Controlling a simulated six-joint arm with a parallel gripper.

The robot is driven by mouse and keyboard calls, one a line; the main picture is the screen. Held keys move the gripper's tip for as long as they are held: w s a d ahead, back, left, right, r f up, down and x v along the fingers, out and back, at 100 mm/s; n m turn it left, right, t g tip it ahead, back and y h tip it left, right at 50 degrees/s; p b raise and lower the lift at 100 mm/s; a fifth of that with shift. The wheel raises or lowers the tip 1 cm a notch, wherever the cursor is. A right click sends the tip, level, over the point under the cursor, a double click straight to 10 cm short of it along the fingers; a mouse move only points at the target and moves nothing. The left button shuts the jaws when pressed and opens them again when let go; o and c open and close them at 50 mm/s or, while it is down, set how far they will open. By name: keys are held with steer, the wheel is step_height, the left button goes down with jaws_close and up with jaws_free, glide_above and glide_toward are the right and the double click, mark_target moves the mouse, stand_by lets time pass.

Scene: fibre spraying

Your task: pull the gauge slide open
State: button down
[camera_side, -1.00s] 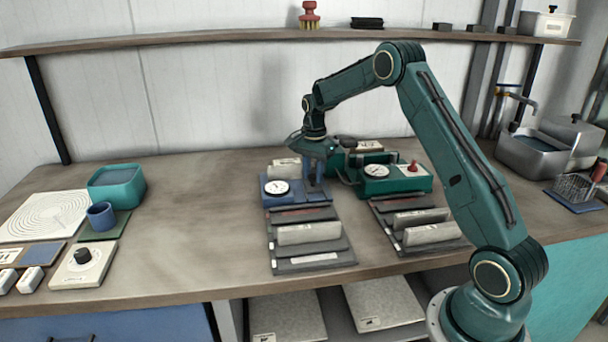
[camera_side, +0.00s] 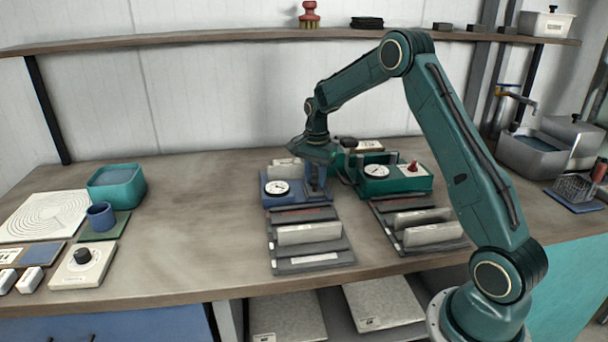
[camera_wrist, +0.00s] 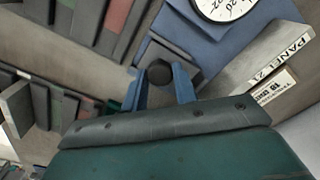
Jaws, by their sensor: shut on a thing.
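The blue gauge (camera_side: 296,202) with a white round dial stands on the bench in the side view. Its blue top and part of the dial (camera_wrist: 228,6) show in the wrist view. My gripper (camera_side: 317,189) points down at the right part of this gauge. The knob is hidden in the side view, and how far the slide is out cannot be told.
A green gauge box (camera_side: 405,186) with a dial and red knob stands close on the right. Grey racks of panels (camera_side: 312,262) lie in front. A labelled panel (camera_wrist: 262,62) is close beside my gripper.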

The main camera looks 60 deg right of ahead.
mark_target(315, 181)
steer(key=shift+s+a, duration=0.15)
steer(key=shift+a, duration=0.05)
steer(key=c, duration=1.1)
jaws_free()
steer(key=shift+r, duration=0.1)
step_height(315, 181, up, 14)
